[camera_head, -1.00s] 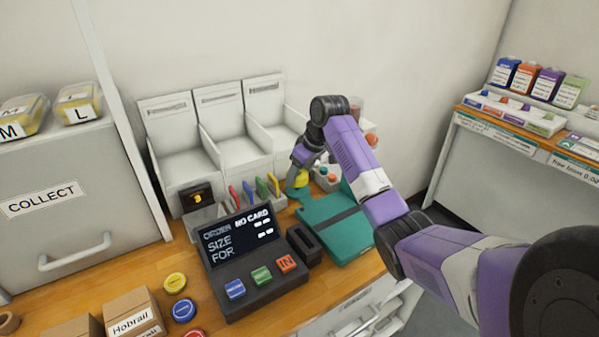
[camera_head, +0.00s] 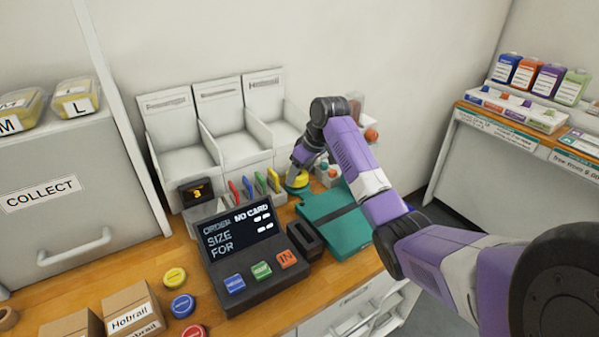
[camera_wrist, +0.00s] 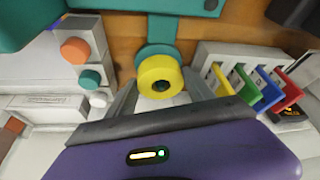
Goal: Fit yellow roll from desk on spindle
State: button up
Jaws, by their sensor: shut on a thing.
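The yellow roll (camera_wrist: 160,78) is a short ring with a dark centre, held between the fingers of my gripper (camera_wrist: 163,92). In the head view the roll (camera_head: 297,180) shows small beneath my gripper (camera_head: 299,170). A round teal end piece (camera_wrist: 153,52) lies directly behind the roll in the wrist view, joined by a strip to the teal board (camera_head: 337,219). The roll overlaps this round piece in the picture; I cannot tell if they touch. No spindle post shows clearly; the roll may hide it.
Coloured pens (camera_head: 260,184) in a holder and a black order terminal (camera_head: 247,255) stand left of my gripper. A block with orange and teal knobs (camera_wrist: 82,60) is close by. White bins (camera_head: 228,135) stand behind. Round tins (camera_head: 183,307) and boxes lie at front left.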

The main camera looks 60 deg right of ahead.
jog(key=shift+f, duration=0.45)
dwell(0.5)
jog(key=o, duration=1.5)
notch_tip(320, 180, up, 9)
jog(key=p, duration=0.7)
jog(key=shift+p, duration=0.4)
